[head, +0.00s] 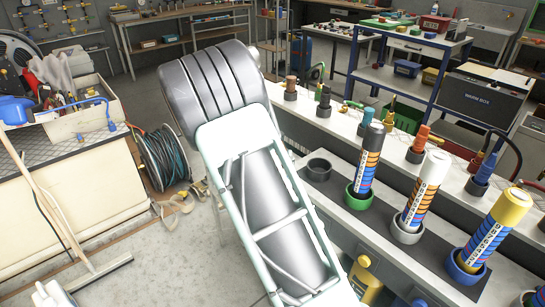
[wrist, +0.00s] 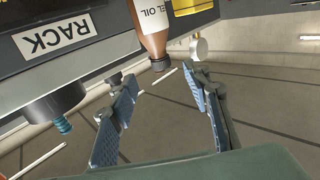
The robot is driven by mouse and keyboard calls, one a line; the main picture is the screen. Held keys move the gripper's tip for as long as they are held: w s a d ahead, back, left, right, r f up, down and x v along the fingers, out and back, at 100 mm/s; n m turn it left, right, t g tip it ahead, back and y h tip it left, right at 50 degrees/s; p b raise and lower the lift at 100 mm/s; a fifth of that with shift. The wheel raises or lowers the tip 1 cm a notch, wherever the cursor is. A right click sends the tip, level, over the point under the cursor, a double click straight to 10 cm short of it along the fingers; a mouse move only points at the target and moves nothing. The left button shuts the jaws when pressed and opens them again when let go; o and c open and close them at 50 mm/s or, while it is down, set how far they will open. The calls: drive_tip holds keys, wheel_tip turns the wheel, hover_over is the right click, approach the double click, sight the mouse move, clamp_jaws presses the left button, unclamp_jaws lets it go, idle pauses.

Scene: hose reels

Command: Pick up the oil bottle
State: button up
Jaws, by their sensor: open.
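The oil bottle (wrist: 153,42) shows in the wrist view at the top middle. It has a brown neck, a dark cap and a white label with the letters "EL OIL"; the rest is cut off by the frame edge. My gripper (wrist: 160,86) is open in the wrist view, its two blue-padded fingers spread apart with nothing between them. The bottle's capped end lies just beyond the fingertips, near the gap between them, and looks apart from both. In the head view my arm fills the middle, and I cannot make out the bottle or the gripper there.
A dark panel labelled RACK (wrist: 55,38) and a dark knob (wrist: 54,103) lie left in the wrist view. In the head view, a black tube (head: 369,160), a white tube (head: 425,190) and a yellow tube (head: 492,232) stand in cups right of my arm. A hose reel (head: 163,160) stands left.

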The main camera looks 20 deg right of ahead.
drive_tip(key=p+x, duration=0.2)
drive_tip(key=x, duration=0.8)
drive_tip(key=shift+w+d, duration=0.15)
drive_tip(key=shift+w, duration=0.15)
clamp_jaws()
